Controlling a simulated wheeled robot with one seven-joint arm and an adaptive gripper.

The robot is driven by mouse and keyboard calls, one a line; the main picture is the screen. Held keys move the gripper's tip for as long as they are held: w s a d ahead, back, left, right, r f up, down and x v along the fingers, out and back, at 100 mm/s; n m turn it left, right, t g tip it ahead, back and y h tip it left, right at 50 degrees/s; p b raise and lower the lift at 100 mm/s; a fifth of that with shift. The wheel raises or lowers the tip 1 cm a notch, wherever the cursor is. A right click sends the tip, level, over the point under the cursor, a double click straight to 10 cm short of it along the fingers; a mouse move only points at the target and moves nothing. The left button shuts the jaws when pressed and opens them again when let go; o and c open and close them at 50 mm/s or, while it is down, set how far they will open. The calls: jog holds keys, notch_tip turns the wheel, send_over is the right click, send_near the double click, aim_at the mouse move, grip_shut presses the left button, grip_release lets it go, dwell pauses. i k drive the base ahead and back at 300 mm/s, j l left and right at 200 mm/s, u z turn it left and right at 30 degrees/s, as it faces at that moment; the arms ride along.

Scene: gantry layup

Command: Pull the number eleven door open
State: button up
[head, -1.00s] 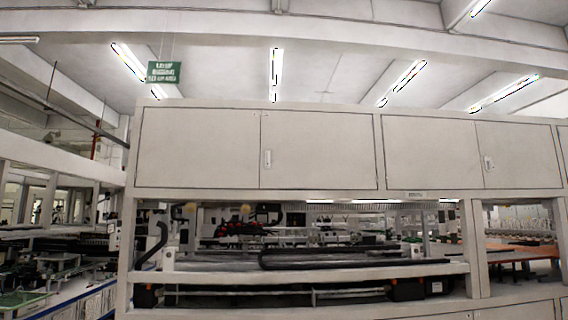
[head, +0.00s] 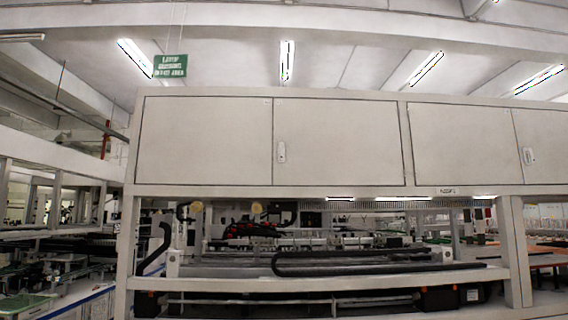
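A long pale grey cabinet fills the middle of the head view, with a row of closed upper doors. The left pair is a left door (head: 205,140) and a right door (head: 345,143) with a white handle (head: 281,152) near their shared seam. Another pair shows at the right, a door (head: 460,145) and a partly cut-off door (head: 543,140) with its own handle (head: 529,156). No number eleven is readable on any door. A small label (head: 447,191) on the frame is too blurred to read. My gripper is not in view.
Below the doors is an open bay with a black cable chain (head: 370,262) over a pale rail. A frame post (head: 515,250) stands at the right. A green sign (head: 170,66) hangs above. An aisle with blue-edged benches (head: 85,300) lies at the left.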

aim_at(325, 142)
jog(key=i+j, duration=0.15)
jog(key=i, duration=0.3)
jog(key=i+j+z, duration=0.15)
jog(key=i, duration=0.35)
jog(key=i+j, duration=0.15)
jog(key=i, duration=0.3)
jog(key=i+j+z, duration=0.1)
jog(key=i, duration=0.35)
jog(key=j, duration=0.1)
